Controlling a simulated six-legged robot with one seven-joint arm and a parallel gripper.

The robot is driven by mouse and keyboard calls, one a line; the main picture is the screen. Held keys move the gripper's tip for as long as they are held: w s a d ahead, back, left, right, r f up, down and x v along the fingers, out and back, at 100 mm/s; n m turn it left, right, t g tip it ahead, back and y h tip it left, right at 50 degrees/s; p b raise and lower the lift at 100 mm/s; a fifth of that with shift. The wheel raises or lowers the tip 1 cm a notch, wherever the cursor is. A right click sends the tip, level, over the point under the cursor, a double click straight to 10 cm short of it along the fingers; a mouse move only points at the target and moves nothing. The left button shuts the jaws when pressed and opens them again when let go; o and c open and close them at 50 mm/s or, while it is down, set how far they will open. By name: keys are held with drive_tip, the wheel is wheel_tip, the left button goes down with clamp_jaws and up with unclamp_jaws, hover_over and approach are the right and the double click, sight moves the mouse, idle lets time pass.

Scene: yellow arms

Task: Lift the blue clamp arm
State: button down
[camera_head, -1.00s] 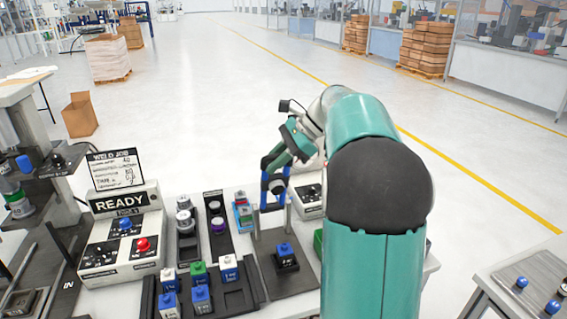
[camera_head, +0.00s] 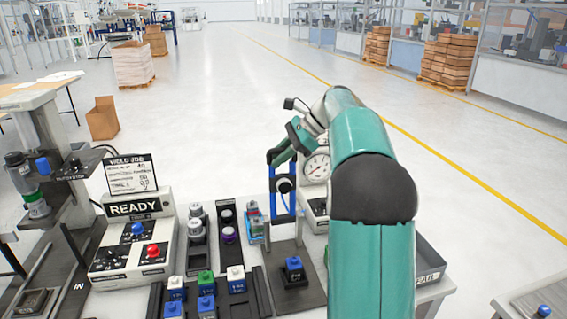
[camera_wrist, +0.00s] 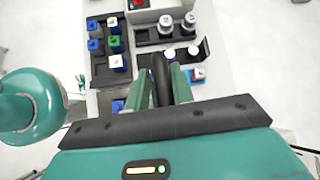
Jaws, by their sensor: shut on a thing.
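The blue clamp arm (camera_head: 292,204) stands up as a narrow two-bar frame at the back of a dark base plate (camera_head: 314,296) in the head view. A dark round part with a pale rim sits between its bars. My gripper (camera_head: 281,158) is at the top of the clamp arm. In the wrist view, the teal fingers of my gripper (camera_wrist: 164,88) are on either side of a black bar (camera_wrist: 160,72), and it is shut on it. This bar looks like the clamp arm's handle. The blue bars are mostly hidden there.
A blue-topped block (camera_head: 294,270) sits on the base plate below the clamp arm. A dial gauge (camera_head: 317,167) stands close behind my gripper, to the right. A rack of small blocks (camera_head: 252,293) and a READY control box (camera_head: 133,262) are left. A grey tray (camera_head: 428,267) is right.

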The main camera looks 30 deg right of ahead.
drive_tip(key=shift+w+d+f, duration=0.1)
drive_tip(key=shift+w+d, duration=0.05)
drive_tip(key=shift+w, duration=0.5)
drive_tip(key=shift+w+d+f, duration=0.15)
drive_tip(key=shift+w, duration=0.55)
drive_tip(key=shift+w+d+f, duration=0.1)
drive_tip(key=shift+w+d, duration=0.05)
drive_tip(key=shift+w, duration=0.5)
drive_tip(key=c, duration=1.4)
unclamp_jaws()
drive_tip(key=shift+w+f, duration=0.1)
drive_tip(key=shift+v, duration=7.05)
